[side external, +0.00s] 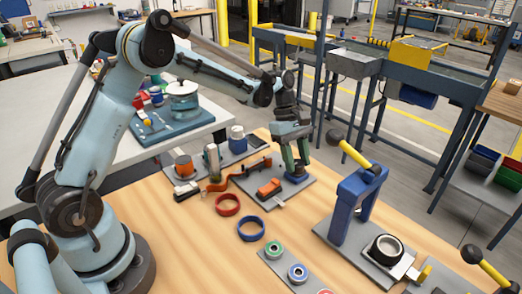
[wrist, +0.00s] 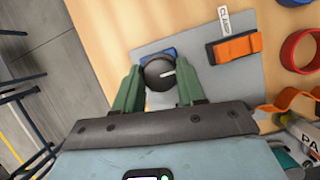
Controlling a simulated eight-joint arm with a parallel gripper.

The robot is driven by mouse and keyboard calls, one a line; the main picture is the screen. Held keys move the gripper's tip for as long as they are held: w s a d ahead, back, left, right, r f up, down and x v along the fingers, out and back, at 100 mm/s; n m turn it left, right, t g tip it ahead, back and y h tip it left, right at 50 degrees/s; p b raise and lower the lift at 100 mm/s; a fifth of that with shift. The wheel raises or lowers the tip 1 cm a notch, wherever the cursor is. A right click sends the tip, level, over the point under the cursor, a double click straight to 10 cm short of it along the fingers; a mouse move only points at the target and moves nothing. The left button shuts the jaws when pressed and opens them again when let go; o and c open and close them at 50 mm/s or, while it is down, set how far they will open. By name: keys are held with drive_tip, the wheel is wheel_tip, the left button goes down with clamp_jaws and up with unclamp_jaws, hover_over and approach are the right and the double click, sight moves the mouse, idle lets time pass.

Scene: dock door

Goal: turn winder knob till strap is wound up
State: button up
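The winder knob (wrist: 160,72) is round and dark with a pale pointer line, on a blue base (side external: 296,180) at the far end of a grey plate (wrist: 222,78). My gripper (side external: 297,162) points down over it. In the wrist view its green fingers (wrist: 160,80) stand spread on either side of the knob, seemingly with slight gaps; contact is hard to judge. An orange strap (side external: 240,178) lies loose and wavy beside the plate, and its end shows in the wrist view (wrist: 290,98). An orange block (wrist: 238,47) sits beside a CLAMP label on the plate.
A red ring (side external: 228,205) and a blue ring (side external: 250,228) lie on the wooden table. A blue press (side external: 352,208) with a yellow lever stands right of the plate. Cans and a bottle (side external: 213,162) stand behind the strap. The table's far edge is close to the knob.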

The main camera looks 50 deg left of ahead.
drive_tip(key=c, duration=0.3)
drive_tip(key=m+g, duration=0.1)
drive_tip(key=m, duration=0.2)
drive_tip(key=m+g, duration=0.1)
drive_tip(key=m, duration=0.1)
drive_tip(key=shift+w+m+y, duration=0.2)
drive_tip(key=shift+m+y, duration=0.2)
drive_tip(key=m+y, duration=0.1)
drive_tip(key=m, duration=0.2)
drive_tip(key=m+g+y, duration=0.1)
drive_tip(key=m, duration=0.2)
drive_tip(key=shift+w+d+g, duration=0.1)
drive_tip(key=shift+d+g, duration=0.05)
drive_tip(key=shift+g, duration=0.15)
drive_tip(key=m+y, duration=0.1)
drive_tip(key=m, duration=0.2)
drive_tip(key=m+y, duration=0.1)
drive_tip(key=m, duration=0.2)
drive_tip(key=shift+d+m, duration=0.15)
drive_tip(key=shift+m, duration=0.15)
drive_tip(key=m+y, duration=0.2)
drive_tip(key=m, duration=0.3)
drive_tip(key=shift+d+m, duration=0.15)
drive_tip(key=shift+m, duration=0.25)
drive_tip(key=shift+y, duration=0.3)
drive_tip(key=o, duration=1)
